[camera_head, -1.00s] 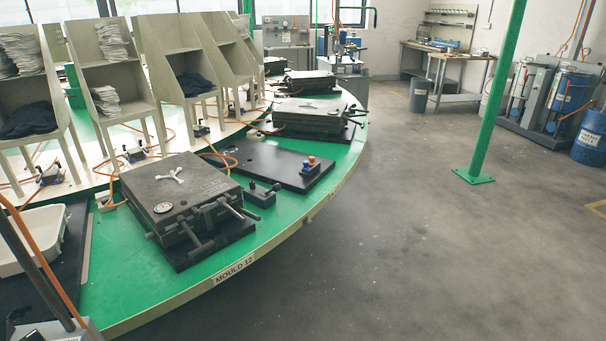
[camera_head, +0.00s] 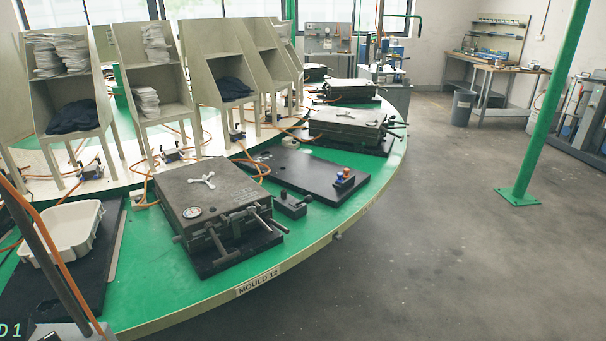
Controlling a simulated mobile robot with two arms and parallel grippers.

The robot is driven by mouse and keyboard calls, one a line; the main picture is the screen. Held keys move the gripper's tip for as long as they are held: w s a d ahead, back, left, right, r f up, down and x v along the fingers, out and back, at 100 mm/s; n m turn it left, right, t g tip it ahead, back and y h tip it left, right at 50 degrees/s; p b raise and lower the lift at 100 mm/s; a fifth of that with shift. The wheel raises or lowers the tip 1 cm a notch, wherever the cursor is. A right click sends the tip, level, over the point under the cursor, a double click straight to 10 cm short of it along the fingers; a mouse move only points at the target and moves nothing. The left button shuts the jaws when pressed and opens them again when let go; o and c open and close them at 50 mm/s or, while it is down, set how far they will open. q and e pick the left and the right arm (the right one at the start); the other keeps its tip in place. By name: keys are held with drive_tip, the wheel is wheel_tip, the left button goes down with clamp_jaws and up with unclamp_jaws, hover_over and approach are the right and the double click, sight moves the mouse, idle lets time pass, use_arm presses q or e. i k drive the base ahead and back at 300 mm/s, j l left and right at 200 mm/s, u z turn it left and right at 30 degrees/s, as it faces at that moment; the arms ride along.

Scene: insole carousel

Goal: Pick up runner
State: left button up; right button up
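A small white branched piece, which looks like the runner (camera_head: 201,181), lies on the flat top of the closed grey mould (camera_head: 235,191). The mould stands on the green carousel top, behind the label "MOULD 12" (camera_head: 259,281). A round dial sits on the mould top, in front of the runner. Clamp handles stick out at the mould's front right. Neither of my grippers is in view.
A white tub (camera_head: 62,232) stands on a dark plate at the left. A dark pole and orange hose cross the lower left corner. A black base plate (camera_head: 290,172) and more moulds (camera_head: 346,124) follow behind. A green post (camera_head: 545,110) rises at the right; the floor before the carousel is clear.

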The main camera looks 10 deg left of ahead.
sight(207, 181)
drive_tip(key=i+l+u, duration=0.1)
drive_tip(key=u, duration=0.25)
drive_tip(key=l+u, duration=0.1)
drive_tip(key=u, duration=0.25)
drive_tip(key=i+l, duration=0.05)
